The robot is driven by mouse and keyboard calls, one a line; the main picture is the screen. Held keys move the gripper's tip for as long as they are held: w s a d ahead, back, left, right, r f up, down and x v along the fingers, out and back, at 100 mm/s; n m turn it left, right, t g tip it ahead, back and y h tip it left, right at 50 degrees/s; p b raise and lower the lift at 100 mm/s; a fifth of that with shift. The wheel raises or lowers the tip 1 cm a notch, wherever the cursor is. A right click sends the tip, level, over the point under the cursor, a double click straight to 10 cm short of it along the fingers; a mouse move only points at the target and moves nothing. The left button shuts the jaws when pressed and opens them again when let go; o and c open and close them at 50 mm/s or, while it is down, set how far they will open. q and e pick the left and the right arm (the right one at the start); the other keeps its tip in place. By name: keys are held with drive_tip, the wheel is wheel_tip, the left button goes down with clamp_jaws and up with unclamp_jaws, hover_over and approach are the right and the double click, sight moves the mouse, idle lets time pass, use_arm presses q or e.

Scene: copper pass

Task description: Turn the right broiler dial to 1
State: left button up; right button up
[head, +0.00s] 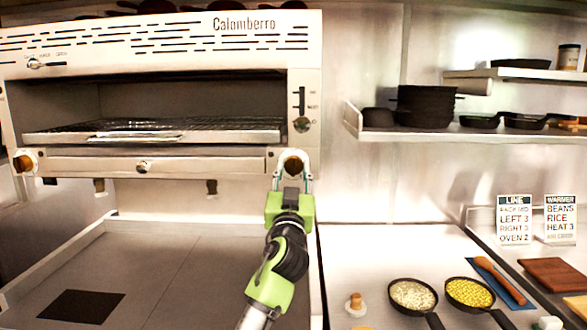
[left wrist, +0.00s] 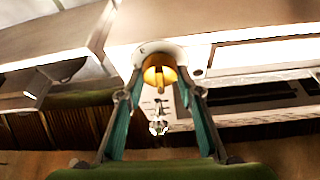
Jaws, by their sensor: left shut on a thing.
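The broiler (head: 215,38), marked Calomberro, fills the upper left of the head view. Its right dial (head: 293,163) is a brown-orange knob on a white round plate at the right end of the front panel. My left gripper (head: 291,175) reaches up from below, its two fingers around this dial and shut on it. In the left wrist view the orange dial (left wrist: 160,72) sits between the teal fingers, with a light pointer mark on it. The number it points at is not readable. The left dial (head: 25,163) is at the panel's other end. My right gripper is out of view.
A knob (head: 143,167) sits mid-panel and a lever control (head: 301,122) is above the right dial. A LINE sign (head: 514,220) and a WARMER sign (head: 560,219) stand at right. Two filled pans (head: 413,294) (head: 470,292) are on the counter. A shelf (head: 450,133) holds dark pans.

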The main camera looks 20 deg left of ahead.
use_arm(q)
drive_tip(key=m+h+p, duration=0.1)
drive_tip(key=m+p, duration=0.2)
drive_tip(key=m+h+p, duration=0.2)
drive_tip(key=m+p, duration=0.1)
drive_tip(key=m+h+p, duration=0.2)
drive_tip(key=m+p, duration=0.1)
drive_tip(key=m, duration=0.1)
drive_tip(key=shift+a+r+p, duration=0.15)
drive_tip(key=shift+r+p, duration=0.15)
drive_tip(key=shift+r, duration=0.05)
drive_tip(key=shift+f+m+g+h+p, duration=0.2)
drive_tip(key=shift+m+g+h+p, duration=0.35)
drive_tip(key=shift+m+p, duration=0.75)
drive_tip(key=o, duration=1.1)
drive_tip(key=shift+f, duration=0.1)
drive_tip(key=v, duration=1.2)
drive_tip(key=shift+f, duration=0.15)
